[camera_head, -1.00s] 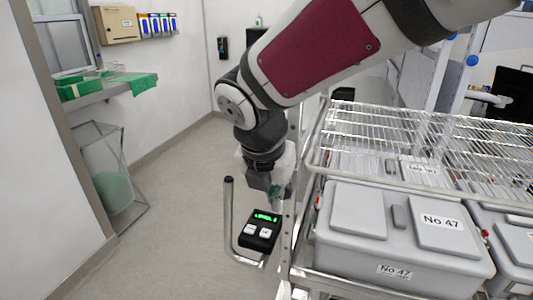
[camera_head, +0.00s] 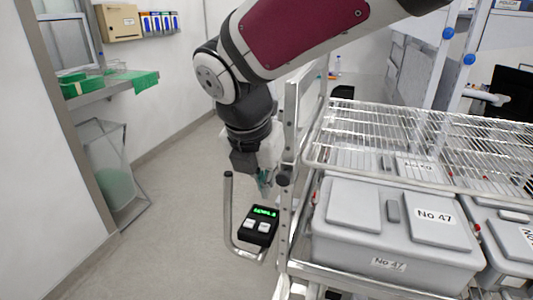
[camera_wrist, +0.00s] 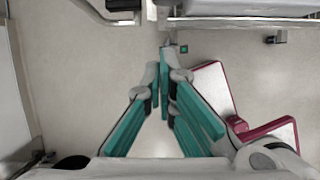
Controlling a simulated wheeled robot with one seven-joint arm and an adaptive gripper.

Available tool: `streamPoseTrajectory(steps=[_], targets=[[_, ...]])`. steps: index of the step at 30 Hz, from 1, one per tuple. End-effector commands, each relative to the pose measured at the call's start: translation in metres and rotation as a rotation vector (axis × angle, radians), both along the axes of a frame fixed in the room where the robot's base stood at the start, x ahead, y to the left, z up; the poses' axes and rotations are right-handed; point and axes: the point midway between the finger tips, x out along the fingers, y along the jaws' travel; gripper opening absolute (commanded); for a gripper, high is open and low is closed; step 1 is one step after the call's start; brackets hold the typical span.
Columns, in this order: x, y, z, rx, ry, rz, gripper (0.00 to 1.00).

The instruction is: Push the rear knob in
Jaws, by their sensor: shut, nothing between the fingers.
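My gripper (camera_head: 264,182) hangs downward at the left side of the wire rack, shut and empty. Its teal fingers meet in the wrist view (camera_wrist: 164,58). A dark round knob (camera_head: 283,178) sits on the rack's upright, just right of my fingertips in the head view; there appears to be a small gap, but I cannot tell the depth. A dark knob-like piece (camera_wrist: 275,39) shows below the rack edge in the wrist view; I cannot tell whether it is the same one. Nothing marks which knob is the rear one.
A black display box (camera_head: 259,226) with green digits and a bent metal handle (camera_head: 229,210) are below my gripper. Grey lidded bins (camera_head: 345,240) sit under the wire shelf (camera_head: 400,135). The floor left of the rack is clear.

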Motion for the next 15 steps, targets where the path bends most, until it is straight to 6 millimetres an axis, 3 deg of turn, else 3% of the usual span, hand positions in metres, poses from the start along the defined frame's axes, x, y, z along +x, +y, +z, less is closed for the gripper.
streamPoseTrajectory(steps=[6,15], targets=[[-0.013,0.006,0.037,0.002,-0.003,0.001,0.0],[-0.021,0.009,0.055,0.001,0.001,0.002,0.0]])
